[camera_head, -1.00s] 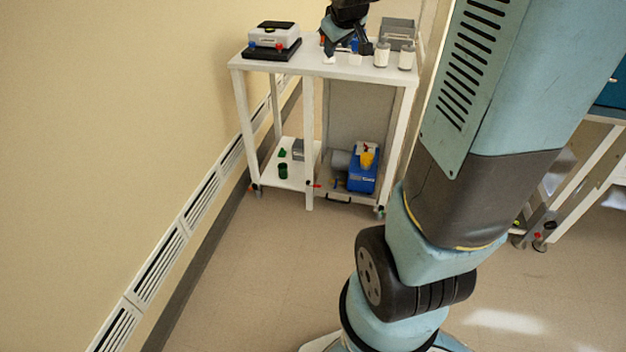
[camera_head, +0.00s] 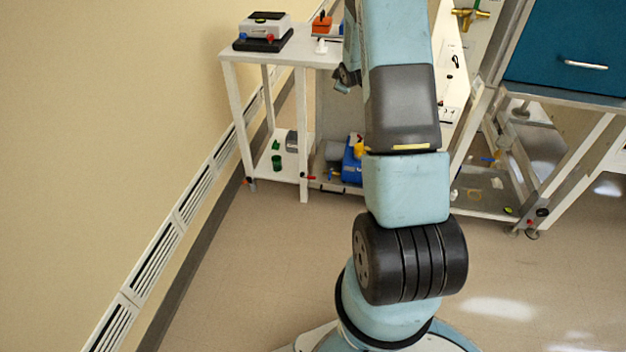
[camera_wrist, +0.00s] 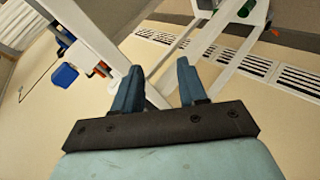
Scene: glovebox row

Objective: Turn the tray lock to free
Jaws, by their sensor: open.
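I cannot make out a tray lock in either view. My gripper (camera_wrist: 157,90) shows in the wrist view with its two blue fingers apart and nothing between them. It is near a white frame leg of a cart or bench, and I cannot tell how far off. In the head view my arm stands in the middle and hides part of the white cart and what is behind it. My gripper's fingers are not clear there.
A white cart (camera_head: 292,57) stands by the left wall with a grey-white device (camera_head: 265,27) on top. A blue cabinet (camera_head: 560,40) on a white frame stands at right. The floor in front is clear.

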